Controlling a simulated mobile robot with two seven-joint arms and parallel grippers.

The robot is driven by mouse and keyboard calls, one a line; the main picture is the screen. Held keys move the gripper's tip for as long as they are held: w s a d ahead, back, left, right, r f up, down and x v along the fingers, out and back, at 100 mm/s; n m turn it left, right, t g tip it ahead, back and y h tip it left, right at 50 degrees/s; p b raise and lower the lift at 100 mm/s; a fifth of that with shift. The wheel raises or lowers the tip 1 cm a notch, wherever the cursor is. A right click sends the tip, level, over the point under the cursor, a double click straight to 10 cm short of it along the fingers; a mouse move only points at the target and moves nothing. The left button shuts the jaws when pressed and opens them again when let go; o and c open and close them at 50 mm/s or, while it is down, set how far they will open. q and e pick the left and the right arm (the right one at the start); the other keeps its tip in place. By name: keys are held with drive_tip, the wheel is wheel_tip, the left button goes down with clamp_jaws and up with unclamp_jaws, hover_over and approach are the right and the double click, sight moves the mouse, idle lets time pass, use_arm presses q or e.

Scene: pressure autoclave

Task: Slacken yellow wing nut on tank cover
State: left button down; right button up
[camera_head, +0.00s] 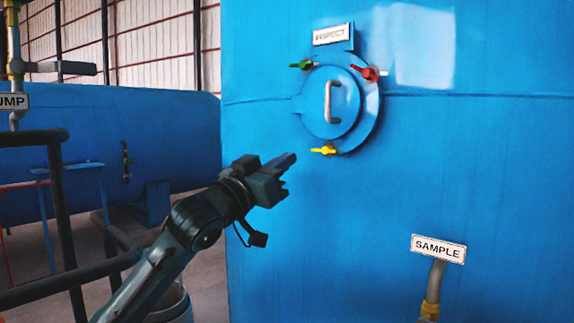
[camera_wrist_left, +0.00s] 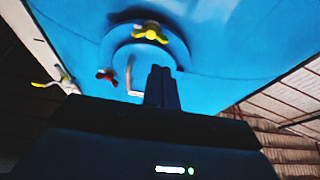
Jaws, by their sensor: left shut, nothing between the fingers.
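The round blue tank cover (camera_head: 342,128) is on the big blue tank, with a pale handle (camera_head: 328,102) at its middle. The yellow wing nut (camera_head: 323,150) is at the cover's lower edge; it also shows in the left wrist view (camera_wrist_left: 150,33). A red wing nut (camera_head: 369,73) is at the upper right and a green one (camera_head: 303,65) at the upper left. My left gripper (camera_head: 291,158) is shut and empty, left of and slightly below the yellow nut in the head view, apart from it. Its closed fingers also show in the left wrist view (camera_wrist_left: 161,85). My right gripper is out of view.
An INSPECT sign (camera_head: 331,34) is above the cover. A SAMPLE sign (camera_head: 438,249) and a pipe (camera_head: 433,285) stick out at the lower right. Dark railings (camera_head: 62,220) and a second blue tank (camera_head: 90,145) are at the left.

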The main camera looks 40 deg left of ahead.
sight(320, 137)
use_arm(q)
drive_tip(key=p+x, duration=0.2)
drive_tip(key=x, duration=0.6)
drive_tip(key=shift+f+n+y+p, duration=0.15)
drive_tip(key=shift+n+y, duration=0.3)
drive_tip(key=shift+n, duration=0.35)
drive_tip(key=shift+f+n+y+p, duration=0.2)
drive_tip(key=shift+n+y, duration=0.25)
drive_tip(key=shift+n, duration=0.35)
